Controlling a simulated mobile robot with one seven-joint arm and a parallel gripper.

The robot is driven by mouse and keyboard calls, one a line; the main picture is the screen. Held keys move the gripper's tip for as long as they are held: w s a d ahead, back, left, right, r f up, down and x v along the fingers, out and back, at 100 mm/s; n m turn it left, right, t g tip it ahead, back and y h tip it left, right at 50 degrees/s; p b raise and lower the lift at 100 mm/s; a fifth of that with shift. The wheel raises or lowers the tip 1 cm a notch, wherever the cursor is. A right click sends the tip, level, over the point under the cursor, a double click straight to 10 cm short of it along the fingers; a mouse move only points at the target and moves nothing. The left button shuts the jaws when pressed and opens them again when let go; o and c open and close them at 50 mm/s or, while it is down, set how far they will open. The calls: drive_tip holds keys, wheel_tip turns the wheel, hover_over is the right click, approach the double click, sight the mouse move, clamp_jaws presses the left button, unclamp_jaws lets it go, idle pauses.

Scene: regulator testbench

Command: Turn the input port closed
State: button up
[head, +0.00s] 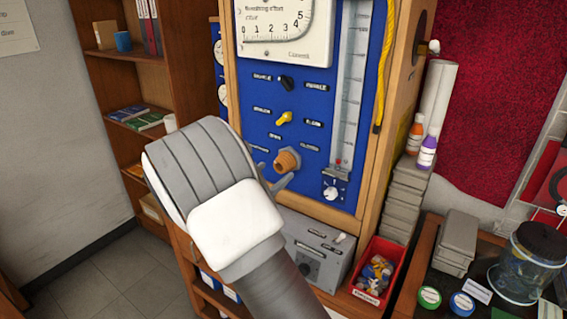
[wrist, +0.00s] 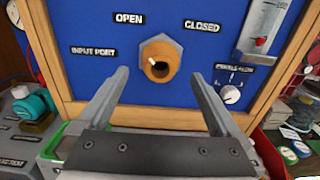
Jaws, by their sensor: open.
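The input port (wrist: 160,58) is an orange-brown round knob on a grey hex base in the blue panel. Its dark hollow centre faces me, and a small white mark shows at its left, on the side of the OPEN label (wrist: 129,19). The CLOSED label (wrist: 202,26) is at its upper right. The knob also shows in the head view (head: 287,160). My gripper (wrist: 158,76) is open and empty, with one finger on each side of the knob in the picture. The fingers look apart from it; whether the tips reach its depth is unclear.
A white flow knob (wrist: 231,94) is right of the right finger. A yellow lever (head: 284,118) and a black knob (head: 287,83) are above the port. A grey box (head: 315,250) and a red bin (head: 378,272) stand below the panel.

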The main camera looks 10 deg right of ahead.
sight(279, 168)
drive_tip(key=x, duration=0.5)
drive_tip(key=shift+w+d+p, duration=0.3)
drive_tip(key=c, duration=1.3)
drive_tip(key=shift+c, duration=0.2)
